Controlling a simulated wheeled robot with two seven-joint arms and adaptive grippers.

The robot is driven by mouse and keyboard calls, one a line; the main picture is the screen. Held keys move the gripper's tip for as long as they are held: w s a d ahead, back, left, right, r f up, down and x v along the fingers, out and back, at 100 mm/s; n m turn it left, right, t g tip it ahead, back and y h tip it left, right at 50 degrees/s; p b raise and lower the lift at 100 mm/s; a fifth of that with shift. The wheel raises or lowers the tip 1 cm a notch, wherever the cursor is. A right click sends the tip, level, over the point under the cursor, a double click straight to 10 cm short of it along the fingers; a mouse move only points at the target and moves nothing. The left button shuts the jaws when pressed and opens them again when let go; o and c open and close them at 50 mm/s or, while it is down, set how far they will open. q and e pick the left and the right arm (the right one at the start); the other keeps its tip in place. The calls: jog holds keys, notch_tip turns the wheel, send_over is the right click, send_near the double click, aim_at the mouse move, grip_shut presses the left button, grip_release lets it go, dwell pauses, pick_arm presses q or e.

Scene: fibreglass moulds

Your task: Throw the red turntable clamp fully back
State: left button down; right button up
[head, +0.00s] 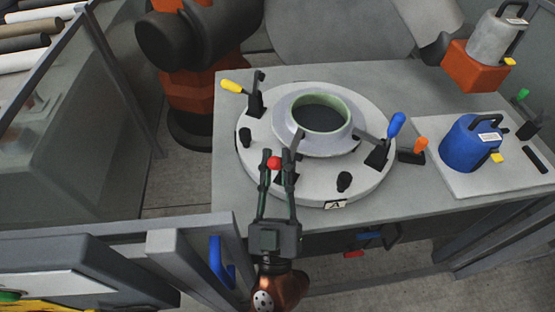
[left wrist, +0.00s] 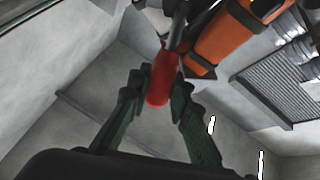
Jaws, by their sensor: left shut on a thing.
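The red clamp handle (head: 274,162) is at the near left side of the round white turntable (head: 250,165). My left gripper (head: 278,165) reaches up to it from the front, with its fingers on both sides of the red handle. In the left wrist view the red handle (left wrist: 161,80) stands between the fingertips of my left gripper (left wrist: 160,92), which are shut on it. The clamp's dark base is mostly hidden behind the fingers. A ring-shaped mould (head: 290,134) with a greenish rim sits in the middle of the turntable. My right gripper is not in view.
A yellow-handled clamp (head: 233,87) and a blue-handled clamp (head: 396,125) stand on the turntable. An orange-handled clamp (head: 420,145) is on the table at its right. A blue container (head: 465,143) stands on a pale tray (head: 440,183). Grey rails (head: 195,250) lie at the front left.

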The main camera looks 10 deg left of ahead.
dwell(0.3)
pick_arm(q)
jog(key=c, duration=1.7)
grip_release()
jog(key=shift+c, duration=0.2)
jog(key=v, duration=0.7)
jog(key=shift+s+f, duration=0.15)
jog(key=shift+s, duration=0.05)
jog(key=shift+c, duration=0.3)
